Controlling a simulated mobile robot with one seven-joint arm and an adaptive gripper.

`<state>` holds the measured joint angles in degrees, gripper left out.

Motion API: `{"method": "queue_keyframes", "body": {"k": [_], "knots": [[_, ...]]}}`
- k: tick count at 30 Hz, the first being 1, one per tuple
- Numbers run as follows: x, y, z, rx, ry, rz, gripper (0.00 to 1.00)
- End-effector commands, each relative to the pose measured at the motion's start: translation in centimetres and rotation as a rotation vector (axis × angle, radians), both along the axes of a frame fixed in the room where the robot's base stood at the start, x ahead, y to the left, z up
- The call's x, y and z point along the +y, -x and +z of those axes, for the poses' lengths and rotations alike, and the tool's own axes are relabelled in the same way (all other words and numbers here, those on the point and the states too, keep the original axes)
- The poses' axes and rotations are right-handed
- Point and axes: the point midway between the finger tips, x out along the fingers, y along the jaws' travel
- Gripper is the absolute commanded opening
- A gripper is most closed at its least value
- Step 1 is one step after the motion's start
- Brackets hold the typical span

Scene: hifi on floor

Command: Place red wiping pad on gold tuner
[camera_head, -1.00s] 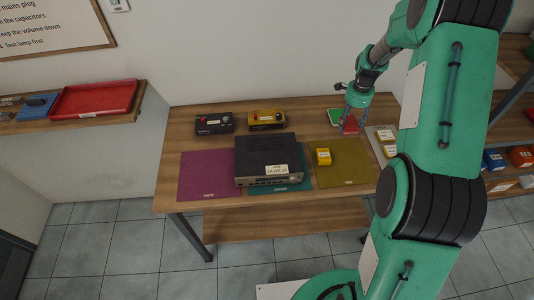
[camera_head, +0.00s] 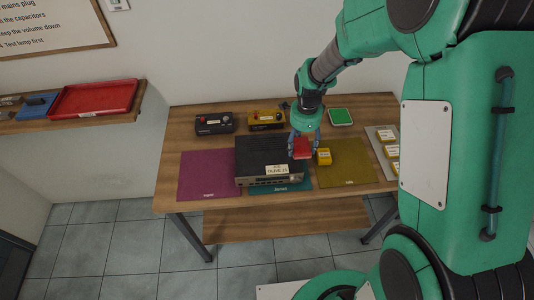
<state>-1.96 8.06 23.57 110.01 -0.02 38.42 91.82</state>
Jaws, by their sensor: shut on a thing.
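The red wiping pad (camera_head: 302,149) is between the fingers of my gripper (camera_head: 301,147), which is shut on it. The gripper points down over the table, at the right end of the black hi-fi unit and beside a small yellow box. I cannot tell how high the pad is above the surface. The gold tuner (camera_head: 260,119) is a small gold box with a dark front and a red spot, near the back of the table. It lies to the left of and behind my gripper, apart from the pad.
The black hi-fi unit (camera_head: 262,153) stands on a teal mat. The small yellow box (camera_head: 323,156) is just right of the pad. A dark device (camera_head: 214,123) stands left of the gold tuner. A green pad (camera_head: 340,116) lies at the back right. A purple mat (camera_head: 205,175) is clear.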

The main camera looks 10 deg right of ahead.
Motion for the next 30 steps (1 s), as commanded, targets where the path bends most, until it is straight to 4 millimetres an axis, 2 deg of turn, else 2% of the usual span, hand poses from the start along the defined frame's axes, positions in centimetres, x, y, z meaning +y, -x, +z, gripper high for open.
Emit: {"method": "queue_keyframes", "body": {"k": [1,6,15,21,30], "knots": [[1.1,1.0,0.2,-0.002,0.000,0.004,0.36],[3.9,4.3,0.3,-0.002,0.000,0.004,0.36],[7.5,9.6,0.2,-0.001,0.000,0.004,0.36],[8.5,11.3,0.1,-0.002,0.000,0.002,0.36],[8.7,11.7,0.1,-0.001,0.000,0.001,0.36]]}}
